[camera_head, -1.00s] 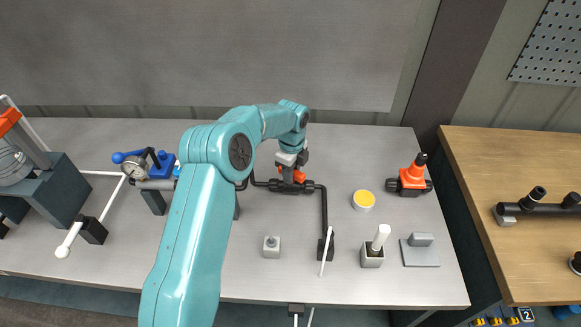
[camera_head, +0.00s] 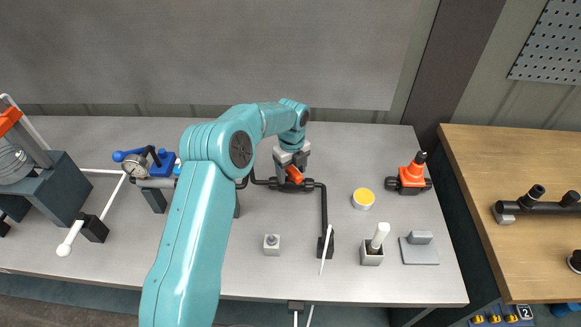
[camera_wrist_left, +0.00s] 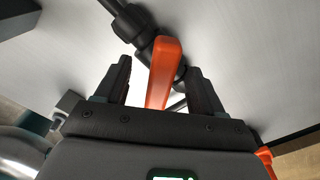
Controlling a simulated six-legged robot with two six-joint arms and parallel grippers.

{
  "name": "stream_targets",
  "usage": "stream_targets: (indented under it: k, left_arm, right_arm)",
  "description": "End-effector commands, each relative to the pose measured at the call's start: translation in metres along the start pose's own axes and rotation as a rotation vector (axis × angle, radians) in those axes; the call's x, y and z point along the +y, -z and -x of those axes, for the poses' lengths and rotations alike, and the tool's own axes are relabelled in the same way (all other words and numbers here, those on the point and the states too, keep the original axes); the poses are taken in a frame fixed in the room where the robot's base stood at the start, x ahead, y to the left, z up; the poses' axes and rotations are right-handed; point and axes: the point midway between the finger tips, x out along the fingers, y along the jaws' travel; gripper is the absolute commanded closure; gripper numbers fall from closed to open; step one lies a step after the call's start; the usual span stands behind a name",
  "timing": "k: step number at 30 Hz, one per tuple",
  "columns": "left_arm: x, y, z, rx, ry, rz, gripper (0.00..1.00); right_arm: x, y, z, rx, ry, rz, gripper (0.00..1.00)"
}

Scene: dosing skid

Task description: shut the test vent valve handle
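The valve handle (camera_head: 294,174) is an orange lever on a black valve in the dark pipe at the middle of the bench; I take it as the test vent valve handle. In the left wrist view the orange lever (camera_wrist_left: 163,72) lies between the two dark fingers, with a gap on each side. My left gripper (camera_head: 291,166) reaches down over the valve from above and is open. It also shows in the left wrist view (camera_wrist_left: 160,88). The gripper hides part of the valve in the head view. My right gripper is not in view.
An orange-topped valve (camera_head: 412,175) stands at the right. A yellow-topped disc (camera_head: 363,198), a grey block with a white handle (camera_head: 372,254) and a small grey block (camera_head: 272,245) stand nearby. A gauge (camera_head: 135,167) with blue valves is left of my arm.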

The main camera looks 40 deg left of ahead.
Motion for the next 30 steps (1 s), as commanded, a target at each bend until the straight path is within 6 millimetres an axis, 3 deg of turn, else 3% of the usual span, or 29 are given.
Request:
stream_targets:
  k: [5,22,30]
  left_arm:
    - [0.000,0.000,0.006,-0.001,0.001,0.001,0.32]
    - [0.000,0.000,0.068,-0.001,0.001,0.001,0.32]
    - [0.000,0.000,0.070,0.000,0.000,0.001,0.32]
  right_arm:
    - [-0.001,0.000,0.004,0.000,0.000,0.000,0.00]
    - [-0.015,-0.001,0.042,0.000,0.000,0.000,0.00]
    - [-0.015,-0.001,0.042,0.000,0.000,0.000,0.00]
